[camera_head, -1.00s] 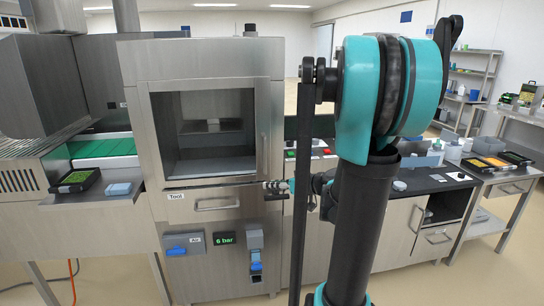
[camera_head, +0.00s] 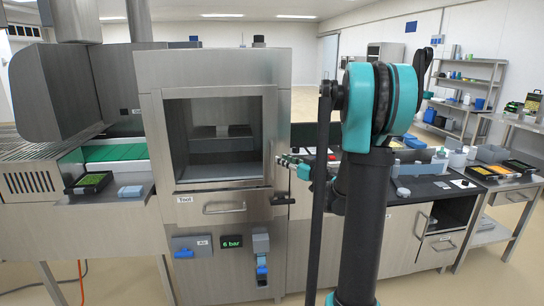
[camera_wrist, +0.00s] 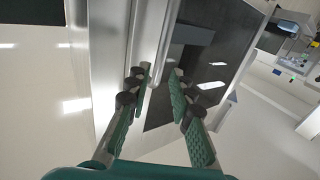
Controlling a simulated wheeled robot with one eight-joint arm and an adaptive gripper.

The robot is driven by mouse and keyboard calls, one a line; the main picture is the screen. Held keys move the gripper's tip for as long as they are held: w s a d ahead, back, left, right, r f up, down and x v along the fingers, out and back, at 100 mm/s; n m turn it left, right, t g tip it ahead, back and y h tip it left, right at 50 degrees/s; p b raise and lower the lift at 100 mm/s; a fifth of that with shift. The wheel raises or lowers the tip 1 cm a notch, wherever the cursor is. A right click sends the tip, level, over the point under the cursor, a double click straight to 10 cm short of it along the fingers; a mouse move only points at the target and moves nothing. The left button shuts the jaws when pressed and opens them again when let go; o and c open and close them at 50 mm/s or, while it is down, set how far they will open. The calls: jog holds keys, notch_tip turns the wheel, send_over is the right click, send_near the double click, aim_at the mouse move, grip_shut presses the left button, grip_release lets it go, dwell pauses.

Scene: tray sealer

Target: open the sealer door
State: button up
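The sealer door (camera_head: 220,91) is the steel-framed window on the front of the machine and looks shut. Its dark pane (camera_wrist: 226,45) also shows in the wrist view. A slim upright handle bar stands along the right side of the door in the head view. My gripper (camera_head: 285,160) is at the lower right edge of the door. In the wrist view my gripper (camera_wrist: 160,78) has its green-padded fingers apart, with a silver bar (camera_wrist: 167,40) running down between them. I cannot tell whether either finger touches the bar.
A black-topped counter (camera_head: 425,188) stands to the right. A conveyor with a green belt (camera_head: 115,151) is at the left.

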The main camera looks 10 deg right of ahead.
jog(key=x, duration=0.7)
jog(key=shift+w+a, duration=0.1)
jog(key=shift+c, duration=0.2)
grip_shut()
